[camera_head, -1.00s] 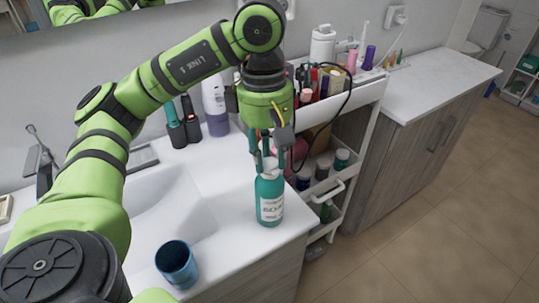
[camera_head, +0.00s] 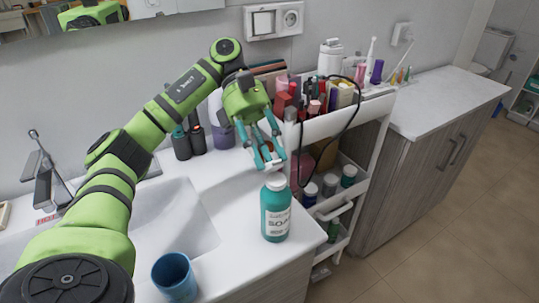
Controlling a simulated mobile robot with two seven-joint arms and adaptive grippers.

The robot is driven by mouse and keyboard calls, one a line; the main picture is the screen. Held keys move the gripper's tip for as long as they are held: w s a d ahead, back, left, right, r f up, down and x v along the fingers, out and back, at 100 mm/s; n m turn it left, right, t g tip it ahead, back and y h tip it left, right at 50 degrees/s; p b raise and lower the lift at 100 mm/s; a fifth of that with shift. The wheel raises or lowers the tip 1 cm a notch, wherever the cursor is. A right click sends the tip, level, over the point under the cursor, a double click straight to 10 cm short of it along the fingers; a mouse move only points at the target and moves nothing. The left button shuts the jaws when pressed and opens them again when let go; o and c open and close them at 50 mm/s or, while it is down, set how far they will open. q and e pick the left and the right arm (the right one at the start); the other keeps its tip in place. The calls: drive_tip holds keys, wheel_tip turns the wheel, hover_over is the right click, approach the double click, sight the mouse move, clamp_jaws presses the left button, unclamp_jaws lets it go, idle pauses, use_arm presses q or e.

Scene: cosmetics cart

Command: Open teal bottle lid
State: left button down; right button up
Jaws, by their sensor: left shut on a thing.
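The teal bottle (camera_head: 276,212), with a white label, stands upright on the white counter near its right front corner. A pale top or neck shows at its upper end. My left gripper (camera_head: 268,162) is just above and behind the bottle in the picture, tilted, its teal fingers pointing down. It is shut on a small pale thing that looks like the bottle's lid, mostly hidden by the fingers. The fingertips appear apart from the bottle. My right gripper is not in view.
A blue cup (camera_head: 175,276) stands at the counter's front, beside the sink basin (camera_head: 165,225). Dark and purple bottles (camera_head: 181,143) stand by the wall. A white cart (camera_head: 345,122) packed with cosmetics is right of the counter. A faucet (camera_head: 45,165) is at left.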

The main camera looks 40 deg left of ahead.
use_arm(q)
drive_tip(key=shift+w+a+f+g+h+b, duration=0.15)
drive_tip(key=shift+f+g+h+b, duration=0.3)
drive_tip(key=shift+h+b, duration=0.55)
drive_tip(key=shift+w+a+f+g+h+b, duration=0.1)
drive_tip(key=shift+a+f+g+h+b, duration=0.2)
drive_tip(key=shift+g+h+b, duration=0.5)
drive_tip(key=shift+w+a+f+g+h+b, duration=0.1)
drive_tip(key=shift+a+f+g+h+b, duration=0.2)
drive_tip(key=shift+h+b, duration=0.85)
drive_tip(key=shift+d, duration=0.1)
drive_tip(key=c, duration=0.9)
unclamp_jaws()
drive_tip(key=shift+o, duration=0.2)
drive_tip(key=shift+r, duration=0.1)
drive_tip(key=shift+r, duration=0.1)
